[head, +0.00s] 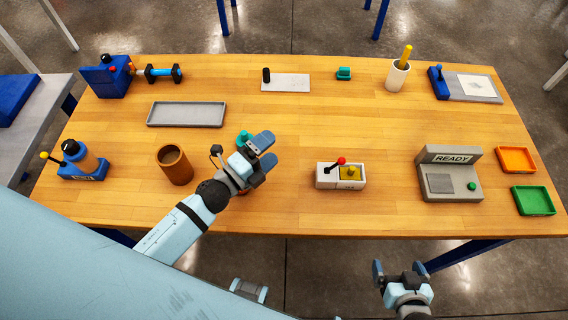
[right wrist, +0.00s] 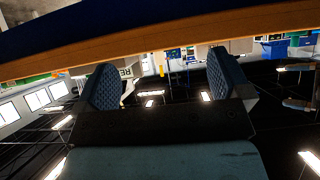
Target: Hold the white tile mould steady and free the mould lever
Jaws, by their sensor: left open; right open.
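The white tile mould (head: 326,182) looks to be the small white box at the front middle of the table in the head view. Its mould lever (head: 336,164) is a dark tilted stick with a red knob, beside a yellow part (head: 350,173) with a knob. My left gripper (head: 267,153) is open and empty above the table, left of the mould and apart from it. My right gripper (head: 398,269) is open and empty, off the table's front edge, below and right of the mould. Its two fingers also show apart in the right wrist view (right wrist: 163,82).
A brown cup (head: 174,165) stands left of my left gripper; a teal object (head: 244,137) is partly hidden behind it. A grey READY device (head: 450,160) stands right of the mould, with orange (head: 517,148) and green (head: 546,187) trays beyond. The table (head: 290,215) is clear around the mould.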

